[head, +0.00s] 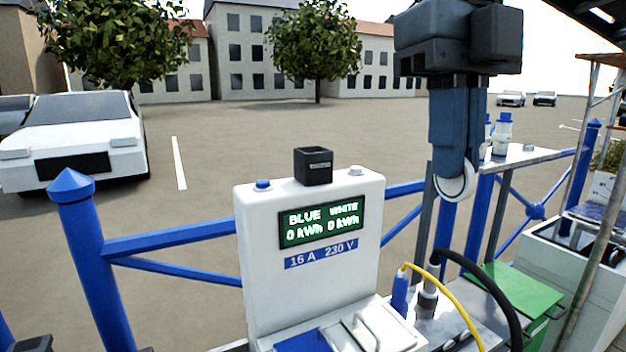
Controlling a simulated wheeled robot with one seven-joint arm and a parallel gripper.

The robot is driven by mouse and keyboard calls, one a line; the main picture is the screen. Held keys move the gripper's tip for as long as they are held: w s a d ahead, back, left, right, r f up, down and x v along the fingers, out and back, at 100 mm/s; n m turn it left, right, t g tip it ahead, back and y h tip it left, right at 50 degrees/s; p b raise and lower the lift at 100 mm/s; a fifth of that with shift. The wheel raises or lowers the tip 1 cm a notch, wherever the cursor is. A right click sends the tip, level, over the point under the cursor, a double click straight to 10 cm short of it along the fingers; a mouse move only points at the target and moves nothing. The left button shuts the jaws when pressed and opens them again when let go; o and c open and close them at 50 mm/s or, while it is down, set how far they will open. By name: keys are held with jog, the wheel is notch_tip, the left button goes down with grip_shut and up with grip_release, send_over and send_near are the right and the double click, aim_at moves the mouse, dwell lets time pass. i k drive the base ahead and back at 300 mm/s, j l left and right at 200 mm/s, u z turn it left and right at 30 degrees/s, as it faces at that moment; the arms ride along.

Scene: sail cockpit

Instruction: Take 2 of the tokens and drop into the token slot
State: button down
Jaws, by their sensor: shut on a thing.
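My gripper (458,170) points down at the upper right of the head view, shut on a round white token (456,189) with a dark edge. The token hangs upright at the fingertips, partly covered by them. The black open-topped box (313,168) on top of the white power pedestal looks like the token slot; its small label is too small to read. My gripper is to the right of this box and apart from it. I cannot make out any other tokens.
The white pedestal (260,250) has a blue button (262,185), a white button (356,170) and a green display (321,223). A blue railing (170,238) runs behind it. Yellow (445,290) and black cables rise below my gripper. A shelf (520,156) with white bottles stands right.

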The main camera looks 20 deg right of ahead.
aim_at(322, 178)
jog(key=i, duration=1.5)
